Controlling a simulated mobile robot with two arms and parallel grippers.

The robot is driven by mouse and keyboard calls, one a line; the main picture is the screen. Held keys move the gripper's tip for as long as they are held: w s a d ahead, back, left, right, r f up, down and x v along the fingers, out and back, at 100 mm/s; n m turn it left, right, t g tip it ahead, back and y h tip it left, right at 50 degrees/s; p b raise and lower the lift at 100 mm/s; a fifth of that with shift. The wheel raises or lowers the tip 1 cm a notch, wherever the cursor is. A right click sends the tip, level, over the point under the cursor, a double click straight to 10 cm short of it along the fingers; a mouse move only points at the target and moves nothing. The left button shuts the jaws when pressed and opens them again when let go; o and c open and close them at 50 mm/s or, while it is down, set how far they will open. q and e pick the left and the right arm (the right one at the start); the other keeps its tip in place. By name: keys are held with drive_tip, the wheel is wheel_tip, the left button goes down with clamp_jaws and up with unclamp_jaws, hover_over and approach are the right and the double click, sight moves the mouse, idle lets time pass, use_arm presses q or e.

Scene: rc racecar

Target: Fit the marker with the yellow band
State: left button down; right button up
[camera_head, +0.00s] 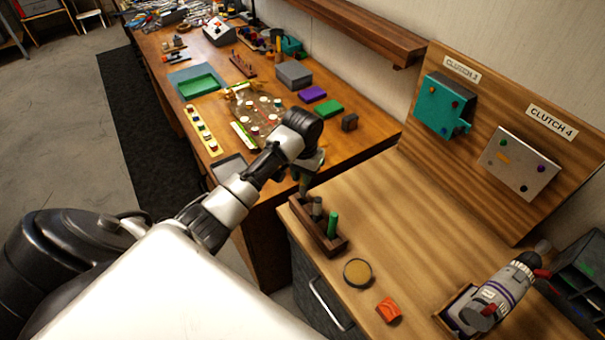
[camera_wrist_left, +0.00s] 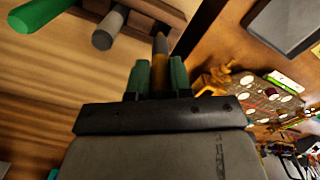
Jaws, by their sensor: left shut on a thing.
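My left gripper (camera_head: 305,180) is over the far left end of a dark wooden rack (camera_head: 325,244). In the left wrist view its green fingertips (camera_wrist_left: 160,80) are shut on a slim dark marker (camera_wrist_left: 160,44) with a yellow-orange band (camera_wrist_left: 161,62). The marker's end is close to the rack's edge; I cannot tell whether it is still seated. A grey marker (camera_head: 317,208) and a green marker (camera_head: 332,225) stand in the rack. The grey one (camera_wrist_left: 108,30) and green one (camera_wrist_left: 42,26) also show in the left wrist view. My right gripper is out of view.
A teal panel (camera_head: 436,108) and a grey panel (camera_head: 525,157) with coloured knobs hang on the upright board. A round disc (camera_head: 358,272), an orange block (camera_head: 389,310) and a white-purple device (camera_head: 497,290) are on the near bench. Its middle is clear.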

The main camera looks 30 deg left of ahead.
sight(303, 195)
use_arm(q)
drive_tip(key=shift+f+b, duration=1.05)
drive_tip(key=shift+f, duration=1.75)
drive_tip(key=c, duration=0.9)
unclamp_jaws()
drive_tip(key=shift+c, duration=0.2)
drive_tip(key=shift+r, duration=0.6)
wheel_tip(303, 195, up, 8)
drive_tip(key=shift+r+b, duration=0.15)
drive_tip(key=shift+b, duration=0.4)
drive_tip(key=shift+r, duration=0.7)
